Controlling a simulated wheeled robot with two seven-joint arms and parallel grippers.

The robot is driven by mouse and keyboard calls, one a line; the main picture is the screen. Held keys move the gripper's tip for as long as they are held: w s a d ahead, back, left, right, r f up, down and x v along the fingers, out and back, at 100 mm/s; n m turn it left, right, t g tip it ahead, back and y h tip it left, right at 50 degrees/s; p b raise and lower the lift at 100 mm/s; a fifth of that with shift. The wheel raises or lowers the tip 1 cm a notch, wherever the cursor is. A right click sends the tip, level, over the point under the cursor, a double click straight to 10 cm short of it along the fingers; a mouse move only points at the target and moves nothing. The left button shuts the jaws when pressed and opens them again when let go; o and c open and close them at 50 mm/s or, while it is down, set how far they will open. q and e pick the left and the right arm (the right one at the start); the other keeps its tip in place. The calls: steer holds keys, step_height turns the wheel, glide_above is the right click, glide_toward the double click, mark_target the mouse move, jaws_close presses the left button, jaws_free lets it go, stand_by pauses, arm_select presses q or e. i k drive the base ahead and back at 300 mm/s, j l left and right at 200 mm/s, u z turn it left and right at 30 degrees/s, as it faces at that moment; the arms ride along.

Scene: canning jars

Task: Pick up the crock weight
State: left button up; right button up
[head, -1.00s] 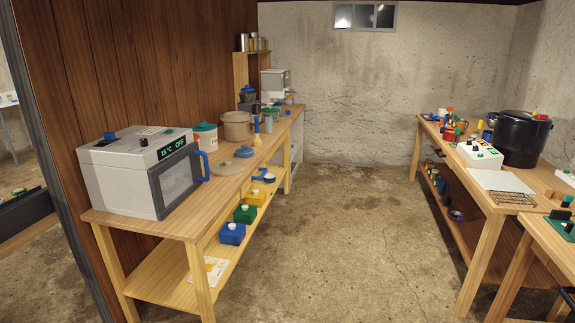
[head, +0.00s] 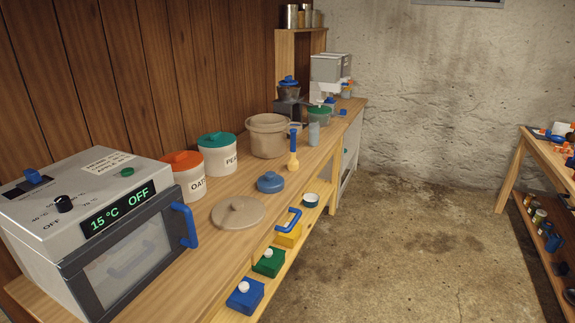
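A beige crock (head: 268,138) stands open-topped on the left wooden bench. In front of it on the bench lie a flat beige disc with a small knob (head: 238,213) and a smaller, thicker blue disc with a knob (head: 270,182). No label shows which of the two is the crock weight; the beige one matches the crock in colour. Neither of my grippers is in view.
A grey oven (head: 105,225) reading 15 °C OFF stands at the bench's near end. Two labelled canisters (head: 218,155) are behind the discs. A blue-and-yellow tool (head: 293,150) stands near the front edge. Coloured boxes (head: 268,262) sit on the lower shelf. The floor (head: 400,240) is clear.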

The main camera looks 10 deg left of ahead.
mark_target(271, 182)
steer(key=i+l+u, duration=0.1)
steer(key=i+u, duration=0.3)
steer(key=i+l+u, duration=0.2)
steer(key=i+u, duration=0.15)
steer(key=i+l+u, duration=0.95)
steer(key=l+u, duration=0.2)
steer(key=i+l+u, duration=0.15)
steer(key=l+u, duration=0.25)
steer(key=i+l+u, duration=0.1)
steer(key=l+u, duration=0.25)
steer(key=l, duration=0.25)
steer(key=l+u, duration=0.4)
steer(key=l, duration=0.1)
